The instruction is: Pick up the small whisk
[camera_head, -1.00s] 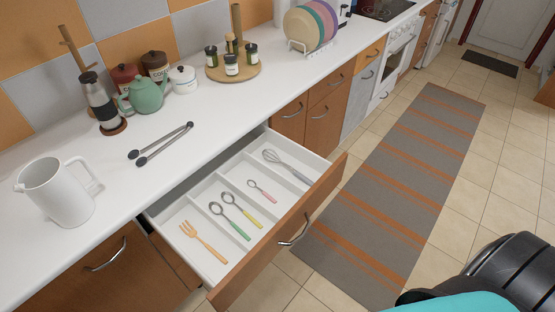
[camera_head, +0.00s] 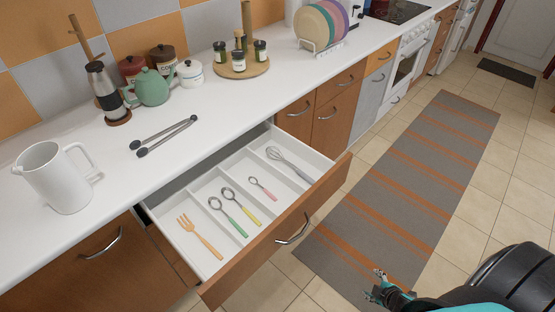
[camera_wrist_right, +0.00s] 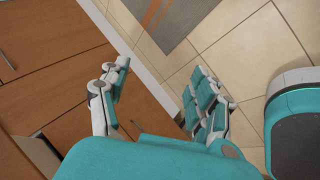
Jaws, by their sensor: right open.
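The small whisk (camera_head: 287,161) has looped grey wire and lies in the far right compartment of the open drawer (camera_head: 323,191). My right gripper (camera_head: 378,287) is low at the bottom right of the head view, over the floor mat, well to the right of the drawer and apart from the whisk. In the right wrist view its fingers (camera_wrist_right: 158,98) are spread with nothing between them. The whisk is not in the wrist view. My left gripper is not in view.
Other drawer compartments hold an orange fork (camera_head: 200,236) and several spoons. Tongs (camera_head: 163,136), a white pitcher (camera_head: 57,180) and a green teapot (camera_head: 151,88) stand or lie on the counter. The drawer front, with its handle (camera_head: 293,229), sticks out over the floor.

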